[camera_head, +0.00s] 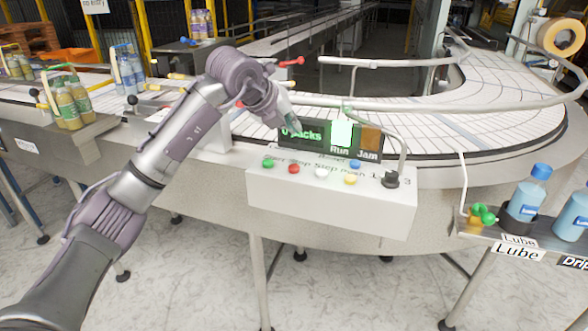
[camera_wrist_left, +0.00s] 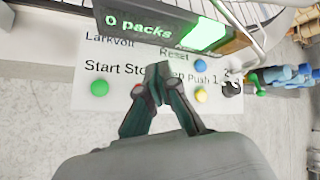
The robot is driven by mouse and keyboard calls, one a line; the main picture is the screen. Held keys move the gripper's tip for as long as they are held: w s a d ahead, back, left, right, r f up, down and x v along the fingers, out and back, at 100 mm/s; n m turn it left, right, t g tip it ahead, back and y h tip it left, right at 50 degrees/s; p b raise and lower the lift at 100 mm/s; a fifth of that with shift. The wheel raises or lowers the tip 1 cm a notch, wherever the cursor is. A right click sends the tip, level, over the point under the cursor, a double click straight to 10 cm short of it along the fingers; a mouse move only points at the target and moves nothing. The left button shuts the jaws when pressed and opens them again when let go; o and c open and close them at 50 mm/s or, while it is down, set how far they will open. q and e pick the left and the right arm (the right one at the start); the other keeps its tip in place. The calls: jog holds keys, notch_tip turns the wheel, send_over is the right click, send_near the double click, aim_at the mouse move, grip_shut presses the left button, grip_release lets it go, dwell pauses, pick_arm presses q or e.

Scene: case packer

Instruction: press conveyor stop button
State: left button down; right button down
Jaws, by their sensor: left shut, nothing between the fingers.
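The red stop button (camera_head: 293,168) sits on the sloped white control panel (camera_head: 260,190), between the green start button (camera_head: 268,163) and a white button (camera_head: 321,172). My left gripper (camera_head: 293,122) is shut and empty, above and behind the button row in front of the display. In the left wrist view, its closed fingertips (camera_wrist_left: 158,88) overlap the "Stop" label. The red button (camera_wrist_left: 137,91) shows just left of them, partly covered by a finger. The green button (camera_wrist_left: 99,88) is clear at the left. The white button is hidden there. My right gripper is out of view.
A display (camera_head: 330,137) reads "0 packs", with a lit green "Run" field and a dim "Jam" field. Blue (camera_head: 355,164) and yellow (camera_head: 351,179) buttons and a black knob (camera_head: 391,179) are also on the panel. A curved conveyor (camera_head: 480,100) with guard rails lies behind.

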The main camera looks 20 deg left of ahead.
aim_at(292, 167)
pick_arm(q)
notch_tip(292, 167, down, 7)
jog(key=b, duration=0.4)
jog(key=shift+f, duration=0.1)
dwell(1.2)
jog(key=shift+f+b, duration=0.35)
jog(key=shift+b, duration=0.15)
jog(key=shift+f+b, duration=0.5)
jog(key=shift+f, duration=0.05)
dwell(0.4)
dwell(0.4)
jog(key=shift+r+p, duration=0.6)
jog(key=shift+r, duration=0.4)
